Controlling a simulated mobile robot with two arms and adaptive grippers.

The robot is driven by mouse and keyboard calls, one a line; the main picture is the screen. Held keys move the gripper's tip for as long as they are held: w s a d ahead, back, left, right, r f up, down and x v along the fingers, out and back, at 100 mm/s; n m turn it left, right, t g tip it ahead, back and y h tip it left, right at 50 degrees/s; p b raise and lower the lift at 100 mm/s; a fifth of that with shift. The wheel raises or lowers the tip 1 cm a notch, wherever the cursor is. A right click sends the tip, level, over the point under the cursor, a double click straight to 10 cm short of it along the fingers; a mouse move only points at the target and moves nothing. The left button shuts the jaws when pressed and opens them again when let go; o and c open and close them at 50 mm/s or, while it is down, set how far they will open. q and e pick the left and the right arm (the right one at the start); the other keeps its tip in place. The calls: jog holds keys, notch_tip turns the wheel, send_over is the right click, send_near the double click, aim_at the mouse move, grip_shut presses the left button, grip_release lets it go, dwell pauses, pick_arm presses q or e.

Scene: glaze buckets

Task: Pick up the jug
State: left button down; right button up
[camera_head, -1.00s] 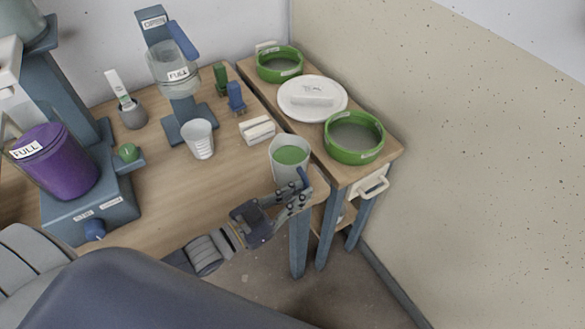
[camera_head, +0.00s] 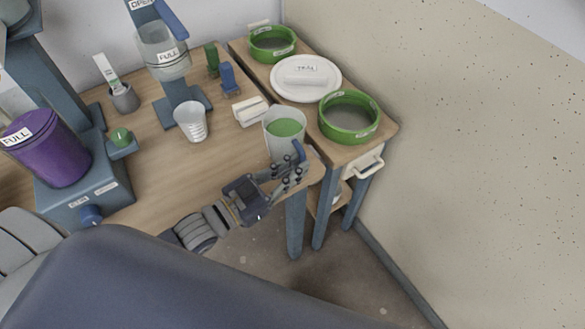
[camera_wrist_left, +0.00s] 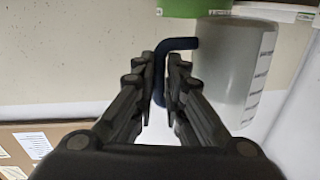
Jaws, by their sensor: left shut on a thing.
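The jug (camera_head: 283,141) is a pale translucent vessel with green liquid in it, upright at the right front corner of the wooden table. Its blue handle (camera_head: 298,152) faces the front right. My left gripper (camera_head: 293,168) is shut on this handle. In the left wrist view the dark blue handle (camera_wrist_left: 178,44) runs down between the fingers (camera_wrist_left: 158,92), and the jug's grey body (camera_wrist_left: 232,75) with scale marks stands to the right. I cannot tell whether the jug's base touches the table. My right gripper is not in view.
A clear measuring cup (camera_head: 190,122) and a white block (camera_head: 250,111) stand left of the jug. A side stand at right holds two green ring-shaped basins (camera_head: 349,134) and a white lidded dish (camera_head: 330,92). A purple bucket (camera_head: 50,150) is at left.

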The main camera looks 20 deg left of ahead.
pick_arm(q)
jog(key=s+d+r+b, duration=0.1)
jog(key=s+d, duration=0.8)
jog(key=s, duration=0.3)
jog(key=shift+s+r, duration=0.2)
jog(key=shift+r, duration=0.1)
dwell(1.6)
